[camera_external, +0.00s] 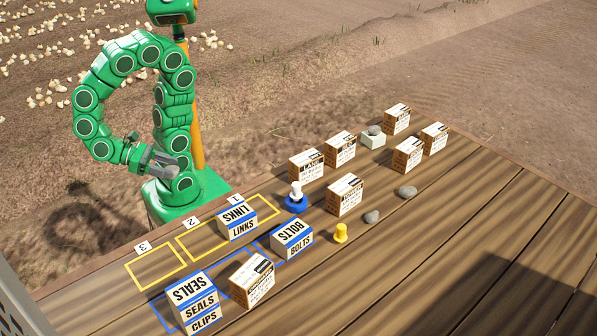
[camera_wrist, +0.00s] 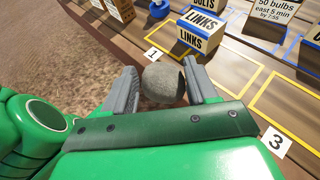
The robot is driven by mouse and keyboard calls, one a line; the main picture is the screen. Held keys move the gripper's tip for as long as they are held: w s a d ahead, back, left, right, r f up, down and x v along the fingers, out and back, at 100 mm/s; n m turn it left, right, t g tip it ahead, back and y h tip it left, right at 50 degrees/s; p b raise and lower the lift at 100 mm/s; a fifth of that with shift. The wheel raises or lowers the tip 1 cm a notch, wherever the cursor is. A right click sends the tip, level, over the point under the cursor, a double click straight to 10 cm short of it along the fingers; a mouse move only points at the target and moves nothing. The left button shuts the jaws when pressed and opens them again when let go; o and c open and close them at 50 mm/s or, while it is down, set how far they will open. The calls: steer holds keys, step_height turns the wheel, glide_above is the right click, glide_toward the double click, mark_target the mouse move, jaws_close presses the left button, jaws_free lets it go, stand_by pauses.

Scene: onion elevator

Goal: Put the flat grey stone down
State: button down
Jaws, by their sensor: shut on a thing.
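My gripper (camera_external: 160,162) is at the left of the outside view, low beside my base and off the far edge of the table. In the wrist view, its two grey fingers (camera_wrist: 163,88) are shut on a grey stone (camera_wrist: 163,83) with a rounded, speckled face. The held stone is hard to make out in the outside view. Other grey stones are on the table: one (camera_external: 371,217) near the yellow peg, one (camera_external: 407,192) farther right, and one (camera_external: 375,129) on top of a pale block (camera_external: 372,142).
A LINKS box (camera_external: 237,223), a BOLTS box (camera_external: 292,240), SEALS and CLIPS boxes (camera_external: 193,300), a yellow peg (camera_external: 341,233) and several printed cartons (camera_external: 345,195) stand around. The right front planks are clear.

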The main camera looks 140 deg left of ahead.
steer(key=shift+w+d, duration=0.1)
steer(key=shift+w, duration=0.45)
steer(key=w, duration=0.7)
glide_above(219, 267)
steer(key=s, duration=0.1)
steer(key=shift+n, duration=0.4)
steer(key=f, duration=0.7)
steer(key=shift+s+f, duration=0.2)
steer(key=shift+f, duration=0.2)
steer(key=shift+w+f, duration=0.7)
steer(key=shift+f, duration=1.65)
steer(key=shift+f, duration=0.1)
